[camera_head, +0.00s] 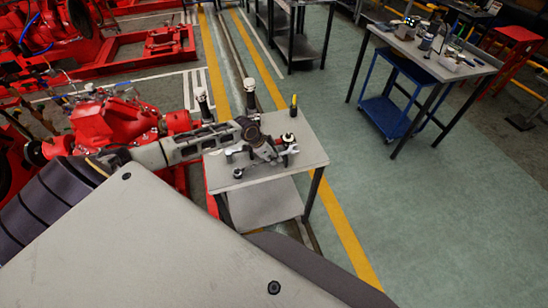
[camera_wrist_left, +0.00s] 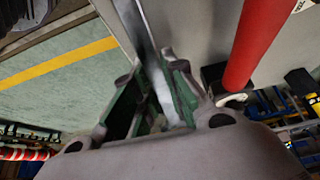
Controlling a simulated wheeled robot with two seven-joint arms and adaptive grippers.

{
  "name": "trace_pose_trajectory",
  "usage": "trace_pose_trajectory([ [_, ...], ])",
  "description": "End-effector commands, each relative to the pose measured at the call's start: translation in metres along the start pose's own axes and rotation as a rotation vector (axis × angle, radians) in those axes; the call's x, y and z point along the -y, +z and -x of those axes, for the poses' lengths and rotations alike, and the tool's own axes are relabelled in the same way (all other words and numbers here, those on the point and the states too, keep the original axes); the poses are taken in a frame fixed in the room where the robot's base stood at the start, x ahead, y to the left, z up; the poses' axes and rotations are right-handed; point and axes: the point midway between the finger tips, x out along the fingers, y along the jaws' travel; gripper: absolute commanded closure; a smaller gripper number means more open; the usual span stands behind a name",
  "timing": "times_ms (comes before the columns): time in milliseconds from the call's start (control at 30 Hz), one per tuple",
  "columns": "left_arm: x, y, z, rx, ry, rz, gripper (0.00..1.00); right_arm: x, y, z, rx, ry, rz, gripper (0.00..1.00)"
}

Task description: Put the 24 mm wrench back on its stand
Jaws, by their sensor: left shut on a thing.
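My left gripper (camera_head: 270,150) reaches over the small grey table from the left. In the left wrist view its green-padded fingers (camera_wrist_left: 152,76) are closed on a narrow grey metal shaft (camera_wrist_left: 143,28), which looks like a wrench; its size mark is not readable. In the head view wrench-like metal pieces (camera_head: 238,172) show on the table beside and below the gripper. An open wrench end (camera_head: 291,150) shows just right of the gripper. I cannot pick out the wrench stand clearly; the gripper partly hides this area. My right gripper is in neither view.
The small table (camera_head: 310,148) also carries a yellow-and-black upright tool (camera_head: 293,105); its right side is clear. Red pump machinery (camera_head: 110,122) stands left. A red cylinder (camera_wrist_left: 262,38) is close to the gripper in the wrist view. Another workbench (camera_head: 430,55) stands far right.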

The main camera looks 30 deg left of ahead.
Motion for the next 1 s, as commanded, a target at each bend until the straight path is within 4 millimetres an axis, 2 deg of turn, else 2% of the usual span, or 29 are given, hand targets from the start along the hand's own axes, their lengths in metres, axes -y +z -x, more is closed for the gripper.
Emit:
trace_pose_trajectory([
  [800, 0.0001, 0.0041, -0.0088, -0.001, 0.000, -0.001, 1.00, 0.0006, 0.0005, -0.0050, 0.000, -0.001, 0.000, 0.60],
  [833, 0.0001, 0.0039, -0.0085, -0.001, -0.001, -0.001, 0.83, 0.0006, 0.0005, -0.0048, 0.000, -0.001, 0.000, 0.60],
  [1000, 0.0001, 0.0040, -0.0084, -0.001, 0.000, -0.001, 0.62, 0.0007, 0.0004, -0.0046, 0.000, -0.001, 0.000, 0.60],
])
